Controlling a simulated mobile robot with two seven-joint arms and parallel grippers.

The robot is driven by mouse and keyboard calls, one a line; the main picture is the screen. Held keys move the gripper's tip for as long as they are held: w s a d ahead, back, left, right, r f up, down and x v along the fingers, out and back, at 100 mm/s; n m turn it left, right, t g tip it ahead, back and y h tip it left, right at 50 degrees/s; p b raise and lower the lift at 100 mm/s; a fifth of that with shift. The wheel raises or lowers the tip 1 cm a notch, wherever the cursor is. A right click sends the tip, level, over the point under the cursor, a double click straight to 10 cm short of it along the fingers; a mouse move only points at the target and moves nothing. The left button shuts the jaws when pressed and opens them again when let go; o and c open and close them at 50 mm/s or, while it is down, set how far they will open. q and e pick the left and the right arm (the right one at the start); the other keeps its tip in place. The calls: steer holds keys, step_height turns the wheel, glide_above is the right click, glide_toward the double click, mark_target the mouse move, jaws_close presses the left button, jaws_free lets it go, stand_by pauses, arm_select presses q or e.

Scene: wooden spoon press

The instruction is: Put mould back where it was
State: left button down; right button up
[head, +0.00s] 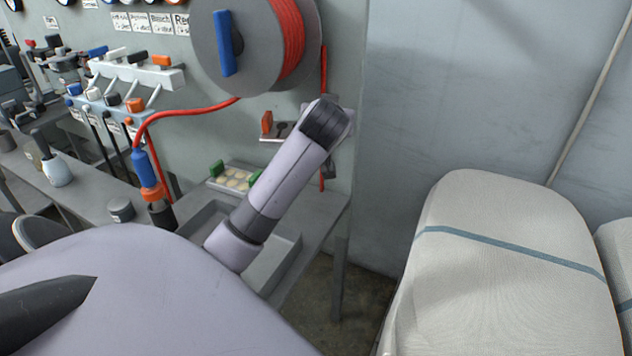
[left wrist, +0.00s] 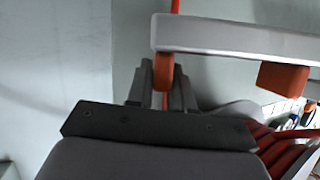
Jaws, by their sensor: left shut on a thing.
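The mould (left wrist: 235,37) is a light grey plate with orange handles. In the left wrist view it spans the upper right, and the fingers of my left gripper (left wrist: 162,86) are shut on its near orange handle (left wrist: 163,70). In the head view the mould's grey plate (head: 281,131) and far orange handle (head: 267,122) show left of my left wrist; the arm hides the rest. It is held up in front of the grey wall. A second mould part with green handles (head: 234,180) and pale round pieces lies on the bench below. My right gripper is out of view.
A hose reel (head: 235,45) with red hose is on the wall above. A grey basin (head: 285,262) is set in the bench below my arm. Valves and levers (head: 120,75) crowd the left. A large cream bag (head: 500,270) stands at the right.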

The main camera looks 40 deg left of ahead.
arm_select(q)
step_height(320, 180, down, 16)
steer(key=shift+b, duration=1.25)
step_height(320, 180, down, 4)
steer(key=shift+r+b, duration=0.25)
steer(key=shift+b, duration=0.05)
steer(key=c, duration=1.2)
jaws_free()
steer(key=shift+f, duration=0.15)
steer(key=shift+o, duration=1)
